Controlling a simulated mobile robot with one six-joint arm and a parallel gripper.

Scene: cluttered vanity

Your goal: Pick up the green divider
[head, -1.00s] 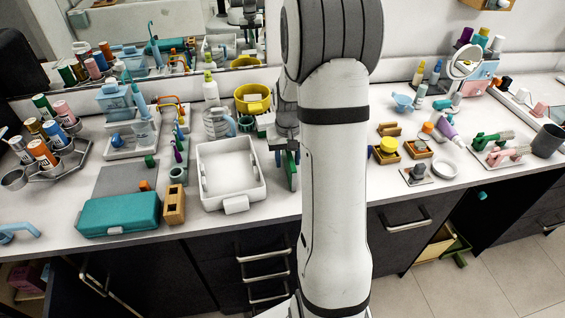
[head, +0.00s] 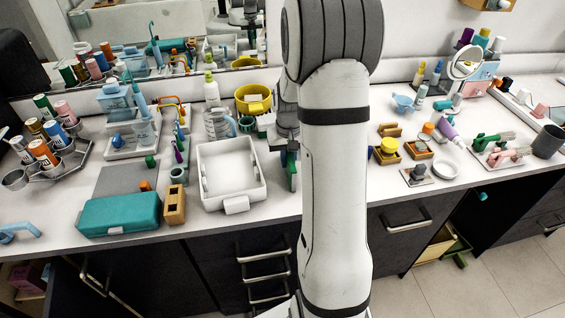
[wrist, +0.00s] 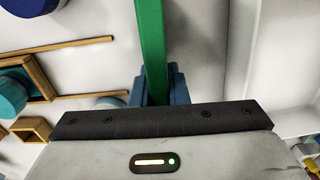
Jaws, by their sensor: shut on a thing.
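The green divider (wrist: 151,45) is a long flat green bar in the wrist view, running up from between the fingers of my gripper (wrist: 158,85). My gripper is shut on it. In the head view, the divider (head: 291,175) shows as a narrow green strip just left of my arm, right of the white bin. My gripper (head: 284,146) is there above the counter, partly hidden by my arm. Whether the divider touches the counter is hard to tell.
A white bin (head: 204,203) stands close on the left, with a teal case (head: 118,214) and a wooden block (head: 175,204) beyond it. A yellow bowl (head: 253,99) is behind. Wooden boxes, one with a yellow lid (head: 389,145), stand right of my arm.

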